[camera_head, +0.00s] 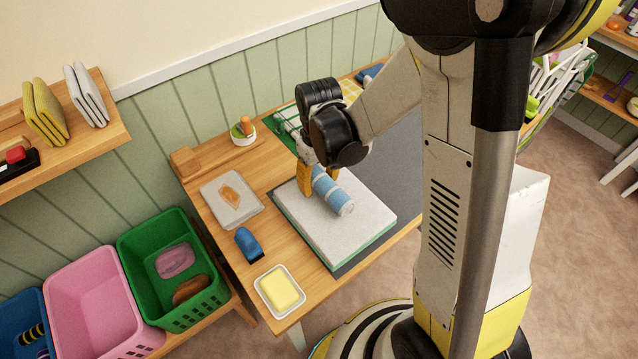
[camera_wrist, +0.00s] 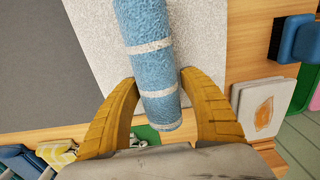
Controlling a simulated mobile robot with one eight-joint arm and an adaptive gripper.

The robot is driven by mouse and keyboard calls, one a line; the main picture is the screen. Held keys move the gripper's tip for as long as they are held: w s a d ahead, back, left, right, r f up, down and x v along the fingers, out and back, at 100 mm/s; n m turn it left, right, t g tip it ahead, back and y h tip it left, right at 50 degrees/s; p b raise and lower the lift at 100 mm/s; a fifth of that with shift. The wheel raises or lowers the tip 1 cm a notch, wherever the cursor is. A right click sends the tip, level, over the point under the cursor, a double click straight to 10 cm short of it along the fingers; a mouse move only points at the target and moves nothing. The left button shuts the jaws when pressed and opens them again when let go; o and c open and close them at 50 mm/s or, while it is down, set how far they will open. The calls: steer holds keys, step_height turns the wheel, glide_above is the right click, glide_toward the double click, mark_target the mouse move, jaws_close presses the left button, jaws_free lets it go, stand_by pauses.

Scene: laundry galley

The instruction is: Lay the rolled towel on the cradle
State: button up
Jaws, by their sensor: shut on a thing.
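The rolled towel (camera_head: 338,197), blue with pale bands, lies along the white pad (camera_head: 305,222) on the wooden table; I cannot tell whether it rests on the pad or is just above it. My gripper (camera_head: 320,176) points down, with its yellow fingers on either side of the towel near one end, shut on it. In the wrist view the towel (camera_wrist: 150,48) runs between the two fingers (camera_wrist: 160,88) and its near end sticks out past them. I cannot make out the cradle for certain; a small wooden block (camera_head: 186,162) stands at the table's back left corner.
A pot (camera_head: 243,136) stands behind. Green (camera_head: 133,255) and pink (camera_head: 72,276) baskets sit lower left.

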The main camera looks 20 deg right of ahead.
steer(key=shift+r, duration=0.1)
steer(key=o, duration=1.2)
